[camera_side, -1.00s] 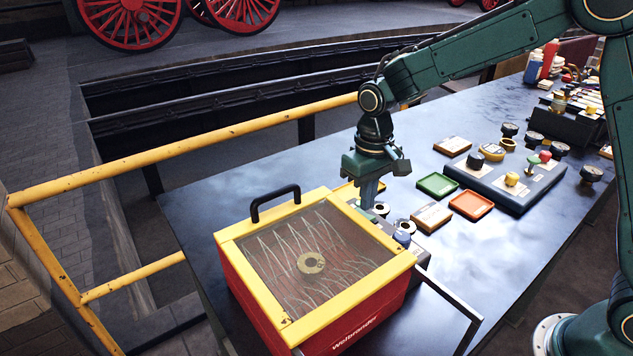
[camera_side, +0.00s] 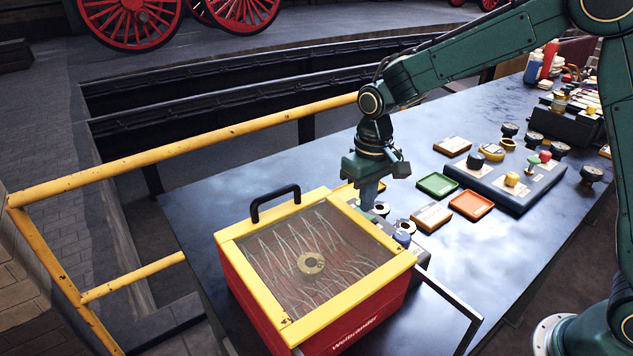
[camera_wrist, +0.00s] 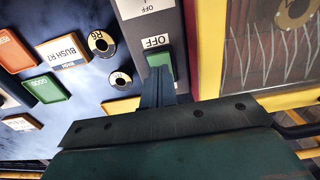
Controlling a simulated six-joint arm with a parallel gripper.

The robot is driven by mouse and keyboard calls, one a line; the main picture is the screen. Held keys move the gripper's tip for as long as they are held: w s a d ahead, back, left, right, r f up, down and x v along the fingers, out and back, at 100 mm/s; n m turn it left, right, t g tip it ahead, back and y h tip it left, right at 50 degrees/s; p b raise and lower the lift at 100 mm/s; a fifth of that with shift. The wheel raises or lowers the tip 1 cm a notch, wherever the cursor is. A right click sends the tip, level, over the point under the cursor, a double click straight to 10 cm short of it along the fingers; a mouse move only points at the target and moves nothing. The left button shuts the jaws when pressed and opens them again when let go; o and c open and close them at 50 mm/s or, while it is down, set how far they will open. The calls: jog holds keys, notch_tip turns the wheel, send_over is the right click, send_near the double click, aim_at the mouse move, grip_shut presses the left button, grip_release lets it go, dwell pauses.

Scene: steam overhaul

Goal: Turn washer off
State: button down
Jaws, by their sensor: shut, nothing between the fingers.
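The washer (camera_side: 234,276) is a red box with a yellow-framed clear lid and a black handle, at the front middle of the bench in the side view. Streaks like spray show under the lid, around a brass-coloured ring (camera_side: 311,263). In the wrist view, a grey panel beside the washer bears a white "OFF" label (camera_wrist: 156,41) and a green button (camera_wrist: 158,61). My gripper (camera_wrist: 160,75) is shut and empty, pointing down with its tips at the button's near edge. They seem to touch it, but contact is not certain. The gripper also shows behind the washer (camera_side: 369,205).
A green tray (camera_side: 437,185) and an orange tray (camera_side: 471,205) lie right of my gripper. A wooden block (camera_side: 431,216) and small dark-holed rings stand close by. A control board (camera_side: 510,181) lies further right. A yellow railing (camera_side: 180,147) runs along the bench's far side.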

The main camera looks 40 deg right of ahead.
aim_at(368, 217)
jog(key=shift+f, duration=1.1)
dwell(1.1)
jog(key=shift+r, duration=3.5)
jog(key=s+d+r+t, duration=0.3)
jog(key=s+d+r, duration=0.2)
jog(key=s+r, duration=0.6)
jog(key=s+d+f+t, duration=0.1)
jog(key=s+d+t, duration=0.1)
jog(key=s, duration=1.2)
jog(key=shift+s+t, duration=0.25)
jog(key=shift+t, duration=0.05)
jog(key=shift+d, duration=0.1)
